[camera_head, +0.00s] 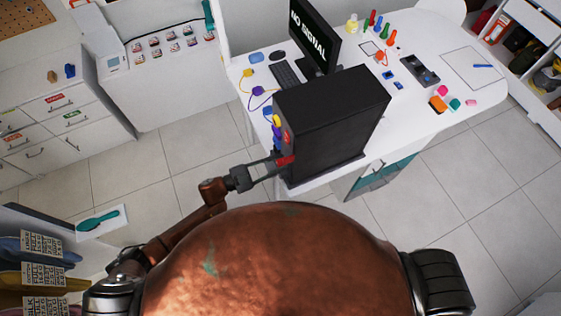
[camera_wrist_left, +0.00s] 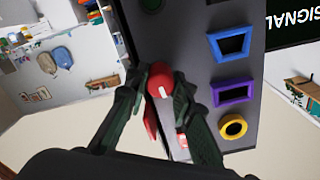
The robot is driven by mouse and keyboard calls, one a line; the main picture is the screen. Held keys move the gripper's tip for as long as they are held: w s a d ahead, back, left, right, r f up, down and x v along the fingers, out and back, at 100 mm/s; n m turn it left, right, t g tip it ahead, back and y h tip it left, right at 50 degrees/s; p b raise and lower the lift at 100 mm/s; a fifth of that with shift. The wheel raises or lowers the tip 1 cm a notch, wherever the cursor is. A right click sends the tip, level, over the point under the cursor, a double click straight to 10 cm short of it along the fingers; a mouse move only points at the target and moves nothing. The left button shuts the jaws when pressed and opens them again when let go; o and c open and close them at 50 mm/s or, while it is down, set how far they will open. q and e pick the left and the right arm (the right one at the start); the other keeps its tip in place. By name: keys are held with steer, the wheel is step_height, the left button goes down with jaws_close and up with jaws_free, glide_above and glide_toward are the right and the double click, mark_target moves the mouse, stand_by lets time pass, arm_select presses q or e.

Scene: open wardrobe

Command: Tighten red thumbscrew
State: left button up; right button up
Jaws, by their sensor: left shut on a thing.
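The black computer case (camera_head: 325,125) stands on the white table, with coloured parts along its left face. My left gripper (camera_head: 277,161) reaches that face at its lower part. In the left wrist view, the fingers of my left gripper (camera_wrist_left: 160,84) close around the round red thumbscrew (camera_wrist_left: 159,86), which has a white mark on its face. The thumbscrew is at the left edge of the grey panel (camera_wrist_left: 195,60). Another red part (camera_wrist_left: 151,120) shows between the fingers; I cannot tell what it is. My right gripper is not in view.
The panel has a blue port (camera_wrist_left: 230,43), a purple port (camera_wrist_left: 232,91) and a yellow round port (camera_wrist_left: 232,126). A monitor (camera_head: 312,35) reads NO SIGNAL behind the case. Yellow (camera_head: 247,73) and purple (camera_head: 258,90) connectors lie on the table. Floor left of the case is clear.

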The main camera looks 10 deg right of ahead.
arm_select(q)
jaws_close()
steer(key=shift+f+m+b, duration=0.1)
steer(key=shift+m+b, duration=1.3)
steer(key=shift+m, duration=0.6)
steer(key=shift+m+b, duration=1.95)
steer(key=shift+m, duration=0.65)
steer(key=shift+m+b, duration=1.6)
steer(key=shift+m, duration=0.2)
steer(key=shift+m+b, duration=2)
steer(key=shift+m, duration=0.2)
steer(key=o, duration=1.1)
jaws_free()
steer(key=shift+o, duration=1)
